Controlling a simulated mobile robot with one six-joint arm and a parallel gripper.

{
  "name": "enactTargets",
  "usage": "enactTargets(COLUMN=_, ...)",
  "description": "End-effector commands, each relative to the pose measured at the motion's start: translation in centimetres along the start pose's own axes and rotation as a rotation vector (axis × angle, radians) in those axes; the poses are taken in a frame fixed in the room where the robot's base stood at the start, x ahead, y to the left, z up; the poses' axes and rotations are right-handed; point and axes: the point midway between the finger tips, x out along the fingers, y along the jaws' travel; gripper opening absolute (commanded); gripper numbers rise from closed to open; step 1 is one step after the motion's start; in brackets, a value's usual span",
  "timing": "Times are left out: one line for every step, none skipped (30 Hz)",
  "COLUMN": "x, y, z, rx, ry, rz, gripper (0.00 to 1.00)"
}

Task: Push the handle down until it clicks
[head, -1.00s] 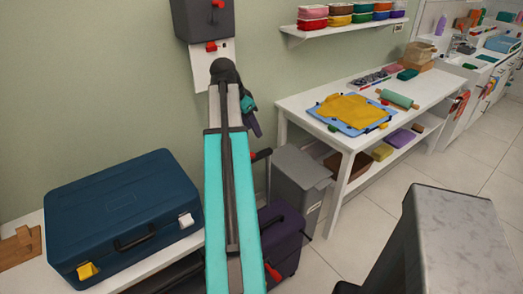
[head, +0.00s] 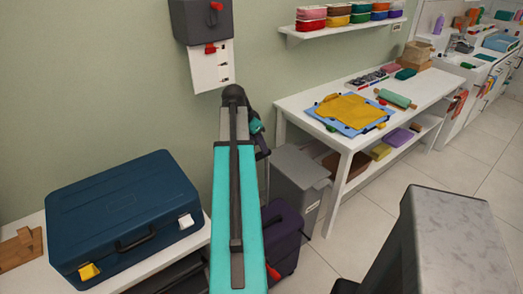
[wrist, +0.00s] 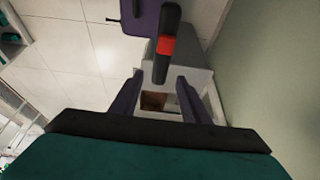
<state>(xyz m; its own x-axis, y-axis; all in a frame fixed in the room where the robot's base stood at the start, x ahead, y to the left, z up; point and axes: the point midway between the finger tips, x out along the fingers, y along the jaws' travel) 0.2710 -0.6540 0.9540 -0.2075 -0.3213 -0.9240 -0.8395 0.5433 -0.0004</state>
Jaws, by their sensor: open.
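The purple suitcase (head: 285,235) stands on the floor beside the bench, partly hidden by my arm. A thin upright rod of its pulled-out handle (head: 268,182) shows in the head view; the grip is mostly hidden there. In the wrist view, the dark handle grip (wrist: 170,20) with a red part runs down the middle, with the purple suitcase (wrist: 139,18) beyond it. My gripper (wrist: 159,77) is open, its two dark purple fingers on either side of the grip's near end. I cannot tell whether they touch it. In the head view my gripper (head: 258,135) is partly hidden.
A grey bin (head: 299,185) stands right behind the suitcase, next to the white table (head: 345,140). A blue case (head: 120,215) lies on the low white bench at left. A grey box (head: 203,22) hangs on the wall. Open floor lies to the right.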

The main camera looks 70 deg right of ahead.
Motion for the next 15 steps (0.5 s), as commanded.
enactTargets(x=0.5, y=0.0, z=0.0, rx=0.000, ry=-0.001, rz=0.002, gripper=0.42)
enactTargets(x=0.8, y=0.1, z=0.0, rx=0.000, ry=-0.001, rz=0.002, gripper=0.42)
enactTargets(x=1.2, y=0.1, z=0.0, rx=0.000, ry=-0.001, rz=0.002, gripper=0.42)
enactTargets(x=1.6, y=0.0, z=0.0, rx=0.000, ry=-0.001, rz=0.002, gripper=0.42)
enactTargets(x=1.9, y=0.0, z=0.0, rx=0.000, ry=-0.001, rz=0.001, gripper=0.42)
enactTargets(x=2.2, y=0.0, z=0.0, rx=0.000, ry=-0.001, rz=0.002, gripper=0.42)
enactTargets(x=2.5, y=0.0, z=0.0, rx=0.000, ry=-0.001, rz=0.002, gripper=0.42)
enactTargets(x=2.8, y=0.0, z=0.0, rx=0.000, ry=-0.001, rz=0.001, gripper=0.42)
enactTargets(x=3.2, y=0.0, z=0.0, rx=0.000, ry=-0.001, rz=0.001, gripper=0.42)
enactTargets(x=3.4, y=0.0, z=0.0, rx=0.000, ry=-0.001, rz=0.001, gripper=0.42)
enactTargets(x=3.6, y=0.0, z=0.0, rx=0.000, ry=-0.001, rz=0.001, gripper=0.42)
enactTargets(x=3.9, y=0.0, z=0.0, rx=0.000, ry=-0.001, rz=0.001, gripper=0.42)
enactTargets(x=4.0, y=0.0, z=0.0, rx=0.000, ry=-0.001, rz=0.001, gripper=0.42)
enactTargets(x=4.2, y=0.0, z=0.0, rx=-0.001, ry=-0.001, rz=0.000, gripper=0.42)
enactTargets(x=4.3, y=0.0, z=0.1, rx=-0.001, ry=0.000, rz=0.000, gripper=0.42)
